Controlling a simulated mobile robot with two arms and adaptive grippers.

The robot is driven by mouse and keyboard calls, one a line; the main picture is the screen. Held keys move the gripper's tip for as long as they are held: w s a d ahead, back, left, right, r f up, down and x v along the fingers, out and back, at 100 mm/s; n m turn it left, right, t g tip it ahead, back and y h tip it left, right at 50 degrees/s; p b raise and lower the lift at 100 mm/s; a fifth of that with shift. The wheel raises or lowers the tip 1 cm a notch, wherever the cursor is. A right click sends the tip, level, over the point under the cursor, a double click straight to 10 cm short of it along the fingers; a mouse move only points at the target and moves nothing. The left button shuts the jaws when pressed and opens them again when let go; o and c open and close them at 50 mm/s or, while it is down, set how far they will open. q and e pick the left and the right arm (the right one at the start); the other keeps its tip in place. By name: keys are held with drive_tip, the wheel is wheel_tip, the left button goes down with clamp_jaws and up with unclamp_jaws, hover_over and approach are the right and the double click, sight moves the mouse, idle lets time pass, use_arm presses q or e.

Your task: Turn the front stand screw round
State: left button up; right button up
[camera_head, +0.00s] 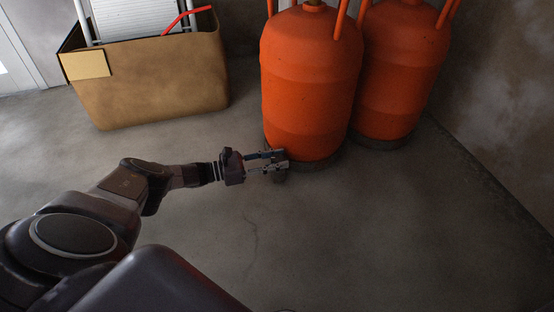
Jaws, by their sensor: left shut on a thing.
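The front stand (315,162) is a dark round base under the nearer orange demijohn (308,85). My left gripper (275,160) reaches in from the left, low at the left front edge of this stand. Its fingers are shut on a small dark piece at the stand's edge, the front stand screw (280,176). The fingers cover much of the screw, so its turn angle cannot be told. My right gripper is not in view.
A second orange demijohn (397,70) stands behind to the right on its own dark base. A tan box (150,85) with a white ribbed item and a red bar stands at the back left. A wall closes the right side. The grey floor in front is clear.

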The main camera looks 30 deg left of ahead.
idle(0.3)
use_arm(q)
drive_tip(key=o, duration=1.2)
drive_tip(key=shift+c, duration=0.2)
drive_tip(key=v, duration=1.1)
drive_tip(key=shift+s+a, duration=0.35)
